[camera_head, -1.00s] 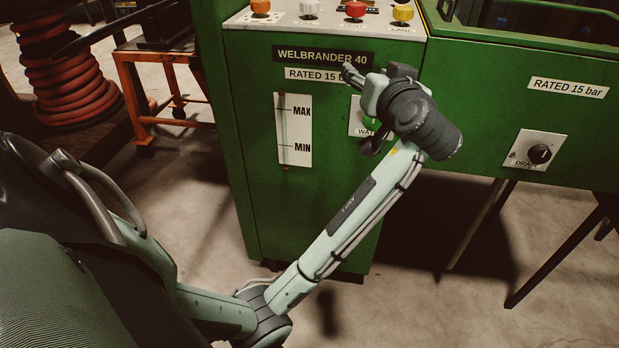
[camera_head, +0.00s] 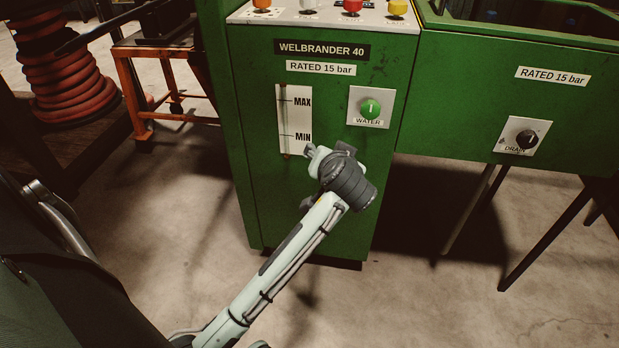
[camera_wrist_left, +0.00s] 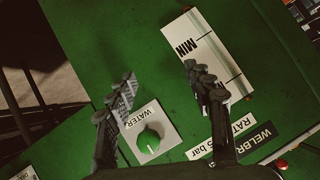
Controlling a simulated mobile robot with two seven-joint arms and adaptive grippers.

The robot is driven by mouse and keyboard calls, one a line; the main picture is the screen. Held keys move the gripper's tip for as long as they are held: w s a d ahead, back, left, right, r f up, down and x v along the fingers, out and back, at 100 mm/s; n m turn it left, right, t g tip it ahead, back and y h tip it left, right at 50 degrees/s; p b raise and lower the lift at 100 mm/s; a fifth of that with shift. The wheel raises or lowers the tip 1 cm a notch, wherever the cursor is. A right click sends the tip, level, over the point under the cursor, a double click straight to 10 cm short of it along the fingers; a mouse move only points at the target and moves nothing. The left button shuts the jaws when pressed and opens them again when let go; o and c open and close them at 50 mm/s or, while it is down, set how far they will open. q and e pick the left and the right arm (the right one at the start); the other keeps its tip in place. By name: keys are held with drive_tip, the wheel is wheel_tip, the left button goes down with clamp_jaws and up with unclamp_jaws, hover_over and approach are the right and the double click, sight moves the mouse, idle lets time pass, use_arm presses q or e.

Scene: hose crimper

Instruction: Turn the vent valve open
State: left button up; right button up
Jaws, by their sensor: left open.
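I cannot read a vent label on any valve in view. A row of knobs runs along the machine's top panel: an orange knob (camera_head: 262,4), a red knob (camera_head: 352,6) and a yellow knob (camera_head: 398,8); their labels are too small to read. A green knob (camera_head: 370,108) labelled WATER sits on the green front, also in the left wrist view (camera_wrist_left: 149,141). My left gripper (camera_head: 322,150) is open and empty below and left of it, near the gauge's lower end. In the wrist view its fingers (camera_wrist_left: 159,72) are apart. My right gripper is out of view.
A black knob (camera_head: 527,139) labelled DRAIN is on the right section. A MAX/MIN gauge (camera_head: 297,120) is on the cabinet front. An orange stand (camera_head: 135,95) and a coiled red hose (camera_head: 70,75) are at left. The floor before the machine is clear.

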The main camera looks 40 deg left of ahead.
use_arm(q)
drive_tip(key=shift+m+g+h, duration=0.3)
drive_tip(key=shift+h, duration=0.1)
drive_tip(key=s+f, duration=0.3)
drive_tip(key=shift+a+f, duration=0.2)
drive_tip(key=shift+f, duration=0.1)
